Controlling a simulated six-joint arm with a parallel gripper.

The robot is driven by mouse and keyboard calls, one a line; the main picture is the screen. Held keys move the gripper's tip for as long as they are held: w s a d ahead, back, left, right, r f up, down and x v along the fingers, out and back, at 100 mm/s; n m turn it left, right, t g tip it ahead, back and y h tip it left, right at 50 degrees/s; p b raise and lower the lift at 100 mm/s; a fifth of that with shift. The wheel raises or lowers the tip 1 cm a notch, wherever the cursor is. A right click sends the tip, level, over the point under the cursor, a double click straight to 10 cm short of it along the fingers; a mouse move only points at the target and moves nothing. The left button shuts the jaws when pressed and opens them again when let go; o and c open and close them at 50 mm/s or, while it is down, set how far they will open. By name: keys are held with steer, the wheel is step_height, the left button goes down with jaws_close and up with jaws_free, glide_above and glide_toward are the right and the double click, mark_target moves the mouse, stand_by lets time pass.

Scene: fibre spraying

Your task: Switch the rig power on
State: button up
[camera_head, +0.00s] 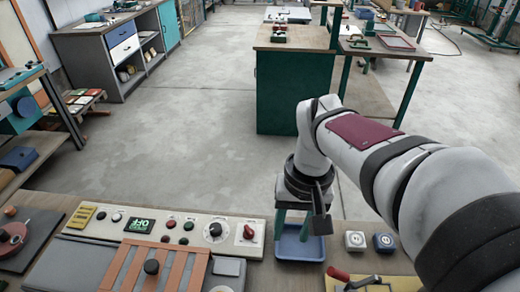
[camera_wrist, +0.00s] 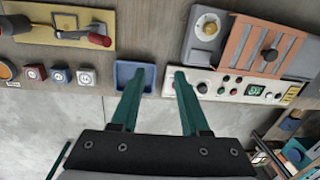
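The light control panel (camera_head: 170,228) runs along the near bench in the head view. Its green display (camera_head: 139,226) reads OFF, upside down. A red-handled knob (camera_head: 249,232) sits at its right end, beside a round dial (camera_head: 215,231). Which control is the rig power is not labelled legibly. In the wrist view the panel (camera_wrist: 275,97) is on the right, with the dial (camera_wrist: 202,88) just right of my gripper (camera_wrist: 158,75). My gripper's green fingers are apart and empty, left of the dial; one finger covers the panel's end, where the red knob lies.
A blue tray (camera_wrist: 129,66) lies by the left finger. Several button boxes (camera_head: 355,240) and a red-handled lever (camera_head: 338,273) on a yellow plate are right of the panel. An orange slatted cover (camera_wrist: 266,50) adjoins the panel. Open concrete floor lies beyond the bench.

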steer(key=w+a+f+n, duration=0.2)
steer(key=w+a+n, duration=0.15)
steer(key=w, duration=0.35)
steer(key=n+h, duration=0.1)
steer(key=n, duration=0.2)
glide_toward(248, 228)
steer(key=f, duration=0.8)
steer(key=shift+s+f, duration=0.2)
steer(key=shift+f, duration=0.15)
steer(key=shift+c, duration=0.3)
jaws_close()
